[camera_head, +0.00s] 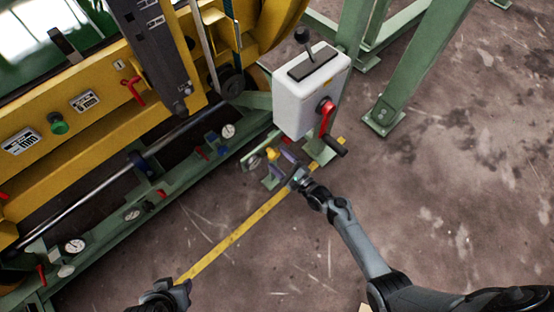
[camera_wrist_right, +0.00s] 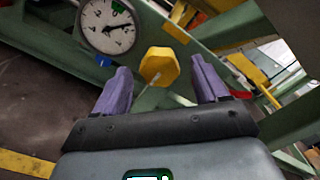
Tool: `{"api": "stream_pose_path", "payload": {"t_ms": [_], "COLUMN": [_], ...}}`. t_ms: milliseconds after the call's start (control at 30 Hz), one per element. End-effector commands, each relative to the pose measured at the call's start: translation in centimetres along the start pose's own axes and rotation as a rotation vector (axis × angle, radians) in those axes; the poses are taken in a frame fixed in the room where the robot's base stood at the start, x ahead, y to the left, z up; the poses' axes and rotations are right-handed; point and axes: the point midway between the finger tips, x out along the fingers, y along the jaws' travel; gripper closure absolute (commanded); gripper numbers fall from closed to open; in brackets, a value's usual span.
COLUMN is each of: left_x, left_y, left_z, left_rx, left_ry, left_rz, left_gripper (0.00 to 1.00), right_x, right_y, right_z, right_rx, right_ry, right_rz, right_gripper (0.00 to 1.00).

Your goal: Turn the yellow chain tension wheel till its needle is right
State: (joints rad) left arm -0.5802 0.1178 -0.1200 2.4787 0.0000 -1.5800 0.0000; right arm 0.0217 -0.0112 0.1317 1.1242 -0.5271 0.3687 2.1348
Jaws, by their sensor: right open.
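The yellow wheel (camera_wrist_right: 159,66) is a small faceted knob on a thin shaft. In the right wrist view it shows between and beyond the two purple fingers of my right gripper (camera_wrist_right: 157,90), which is open. No contact with the wheel is visible. A round white dial (camera_wrist_right: 107,26) with a dark needle and a small green mark sits just left of the wheel. In the head view the wheel (camera_head: 272,154) is small, at the tip of my right gripper (camera_head: 286,163). My left gripper (camera_head: 174,292) is at the bottom edge; its fingers are unclear.
A white control box (camera_head: 311,92) with a red-hubbed crank (camera_head: 327,112) stands just above my right gripper. Green posts (camera_head: 410,75) rise behind it. The yellow and green machine fills the left side. A yellow floor line (camera_head: 235,234) crosses open floor at the front.

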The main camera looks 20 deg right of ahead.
Motion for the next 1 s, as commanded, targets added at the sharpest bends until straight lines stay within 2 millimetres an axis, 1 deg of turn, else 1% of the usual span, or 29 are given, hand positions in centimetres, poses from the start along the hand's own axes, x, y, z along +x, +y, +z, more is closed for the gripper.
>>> {"api": "stream_pose_path", "payload": {"t_ms": [33,200,533,567,900,1000], "left_x": [0.6,0.9,0.9,0.9,0.9,0.9], "left_y": [0.1,0.1,0.1,0.1,-0.2,-0.2], "left_z": [0.2,0.3,0.3,0.3,0.3,0.3], "left_rx": [-0.002,-0.004,-0.002,-0.001,0.008,0.008], "left_ry": [0.0,0.001,0.001,0.001,0.0,0.0], "left_rz": [0.002,0.003,0.002,0.001,-0.006,-0.006], "left_gripper": [0.57,0.57,0.57,0.57,0.57,0.57], "right_x": [0.6,1.6,1.8,1.8,1.8,1.8], "right_y": [0.2,0.1,0.0,0.0,0.0,0.0], "right_z": [-0.2,-0.1,0.0,0.0,0.0,0.0], "right_rx": [0.0,0.001,0.0,0.0,0.0,-0.001], "right_ry": [0.0,0.001,0.001,0.001,0.001,0.001], "right_rz": [-0.001,0.0,0.0,0.0,0.0,0.0], "right_gripper": [0.27,0.27,0.27,0.3,0.82,0.83]}}
